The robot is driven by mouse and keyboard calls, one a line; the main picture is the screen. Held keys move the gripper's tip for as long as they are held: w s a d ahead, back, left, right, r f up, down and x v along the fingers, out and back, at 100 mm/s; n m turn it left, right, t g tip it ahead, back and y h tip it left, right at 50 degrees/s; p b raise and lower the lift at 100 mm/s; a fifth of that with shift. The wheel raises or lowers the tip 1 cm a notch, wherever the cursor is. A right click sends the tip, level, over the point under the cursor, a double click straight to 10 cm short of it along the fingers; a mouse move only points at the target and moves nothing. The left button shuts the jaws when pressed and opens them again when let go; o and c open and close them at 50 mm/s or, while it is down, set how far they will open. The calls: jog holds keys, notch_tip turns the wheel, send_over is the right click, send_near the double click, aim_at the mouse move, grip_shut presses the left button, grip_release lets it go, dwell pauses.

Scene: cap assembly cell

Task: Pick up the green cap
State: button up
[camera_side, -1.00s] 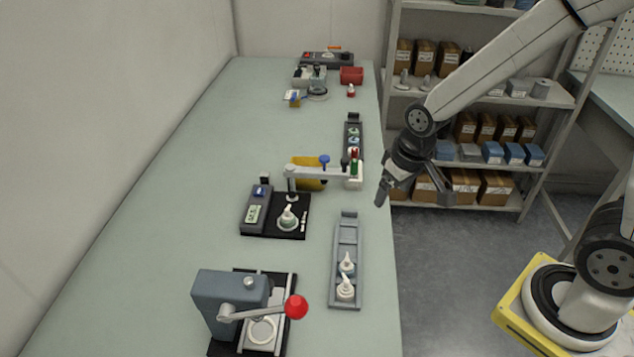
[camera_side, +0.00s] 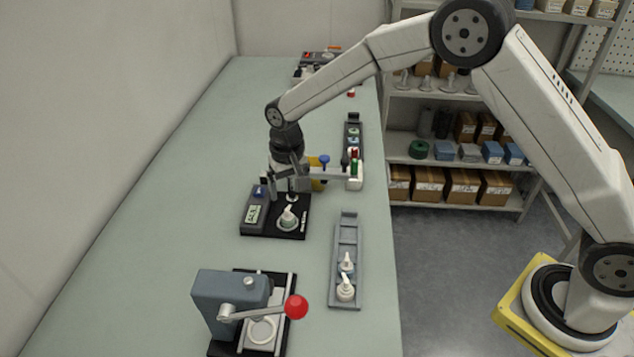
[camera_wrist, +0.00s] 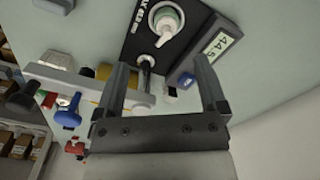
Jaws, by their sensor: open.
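My gripper (camera_side: 287,190) is open and empty, pointing down just behind the black scale. In the wrist view, my gripper (camera_wrist: 160,75) has its two fingers wide apart. A white pump-like piece with a pale green collar (camera_wrist: 166,24) stands on the scale, beyond the fingertips; the side view shows it too (camera_side: 288,218). I cannot tell which is the green cap.
The black scale (camera_side: 270,229) has a grey display unit at its left. A horizontal arm (camera_side: 325,173) with a blue knob (camera_side: 324,160) is close to my gripper. A grey tray (camera_side: 347,225) with white pump pieces and a red-knobbed lever press (camera_side: 230,300) stand nearer.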

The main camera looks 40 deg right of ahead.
aim_at(287, 209)
jog(key=shift+w+a+f, duration=0.3)
jog(key=shift+w+a, duration=0.1)
jog(key=shift+a, duration=0.05)
jog(key=shift+s+f, duration=0.15)
jog(key=shift+f, duration=1.8)
jog(key=shift+s+f, duration=0.1)
jog(key=shift+f, duration=1.85)
jog(key=c, duration=1)
